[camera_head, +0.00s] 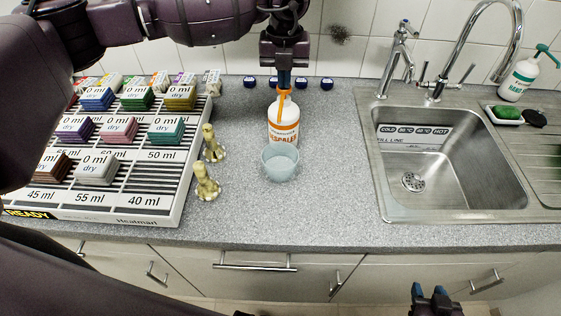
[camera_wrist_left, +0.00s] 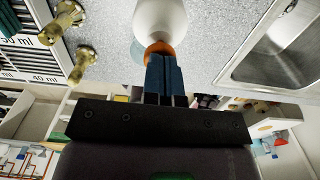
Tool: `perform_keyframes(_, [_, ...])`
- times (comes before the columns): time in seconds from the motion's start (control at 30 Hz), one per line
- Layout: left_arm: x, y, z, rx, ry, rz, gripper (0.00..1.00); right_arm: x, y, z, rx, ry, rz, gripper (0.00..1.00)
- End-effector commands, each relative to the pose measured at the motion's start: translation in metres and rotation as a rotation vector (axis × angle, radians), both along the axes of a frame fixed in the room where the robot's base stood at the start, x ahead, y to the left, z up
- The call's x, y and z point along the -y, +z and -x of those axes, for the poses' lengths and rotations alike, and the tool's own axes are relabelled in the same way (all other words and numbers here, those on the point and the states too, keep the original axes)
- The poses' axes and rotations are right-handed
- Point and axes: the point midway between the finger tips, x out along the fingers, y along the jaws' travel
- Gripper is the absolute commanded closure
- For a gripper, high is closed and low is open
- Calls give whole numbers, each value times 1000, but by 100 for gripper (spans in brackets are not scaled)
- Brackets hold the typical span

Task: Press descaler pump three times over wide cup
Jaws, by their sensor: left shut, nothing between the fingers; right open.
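The descaler bottle (camera_head: 284,122) is white with an orange label and an orange pump head (camera_head: 284,93). It stands upright on the grey counter. The wide cup (camera_head: 280,163), translucent and pale blue, stands directly in front of it. My left gripper (camera_head: 284,84) is shut with nothing between its fingers and points down at the top of the pump head. In the left wrist view its blue fingertips (camera_wrist_left: 160,58) overlap the orange pump head (camera_wrist_left: 160,48); I cannot tell whether they touch. The white bottle (camera_wrist_left: 163,20) shows beyond. My right gripper (camera_head: 432,296) is open and empty at the bottom edge.
A rack (camera_head: 130,198) with coloured blocks marked in ml stands left, with two brass fittings (camera_head: 208,180) beside it. Small dark-blue caps (camera_head: 301,83) line the back. A steel sink (camera_head: 450,165) with taps is on the right, with a hand pump bottle (camera_head: 519,78) beyond it.

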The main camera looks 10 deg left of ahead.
Motion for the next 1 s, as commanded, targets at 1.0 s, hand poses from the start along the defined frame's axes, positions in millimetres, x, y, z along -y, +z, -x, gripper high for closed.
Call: perform_keyframes(1.0, [0, 32, 0, -1, 0, 0, 100, 0, 18, 0, 4, -1, 0, 57])
